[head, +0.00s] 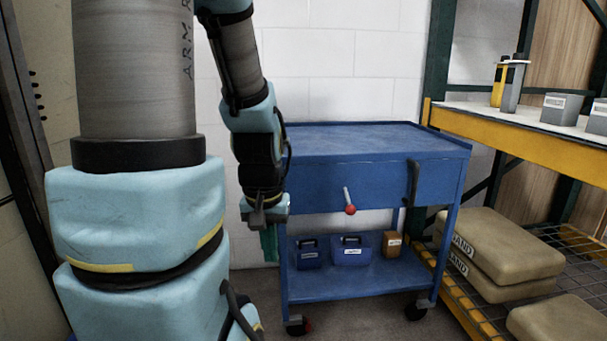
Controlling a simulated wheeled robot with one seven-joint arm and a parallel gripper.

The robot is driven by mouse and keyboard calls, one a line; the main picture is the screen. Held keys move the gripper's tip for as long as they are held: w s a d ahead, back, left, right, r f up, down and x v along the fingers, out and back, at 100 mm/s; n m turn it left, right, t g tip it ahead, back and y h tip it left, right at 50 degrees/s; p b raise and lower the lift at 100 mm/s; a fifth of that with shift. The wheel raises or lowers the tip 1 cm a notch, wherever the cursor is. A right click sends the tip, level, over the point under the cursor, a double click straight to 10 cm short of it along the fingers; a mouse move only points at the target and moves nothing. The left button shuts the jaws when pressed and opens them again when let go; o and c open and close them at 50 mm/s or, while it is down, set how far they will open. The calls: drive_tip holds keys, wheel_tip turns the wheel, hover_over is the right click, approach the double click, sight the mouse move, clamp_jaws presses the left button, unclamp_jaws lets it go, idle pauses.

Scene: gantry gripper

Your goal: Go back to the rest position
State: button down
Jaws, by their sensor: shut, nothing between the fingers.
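My gripper (266,218) hangs at the end of my arm, pointing down, just left of the blue cart (375,138). It is shut with nothing seen in it, and its fingertips are small in this view. The teal and grey links of my arm fill the left side and hide part of the cart's left end. A short lever with a red knob (350,209) sticks out from the cart's front.
The cart's top is bare; its lower shelf holds two blue boxes (352,250) and an orange box (392,244). At right, a yellow-edged rack (520,146) carries grey boxes (561,107) above and sand bags (505,247) below. A white block wall stands behind.

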wheel_tip(320, 180, up, 22)
drive_tip(key=p, duration=2.2)
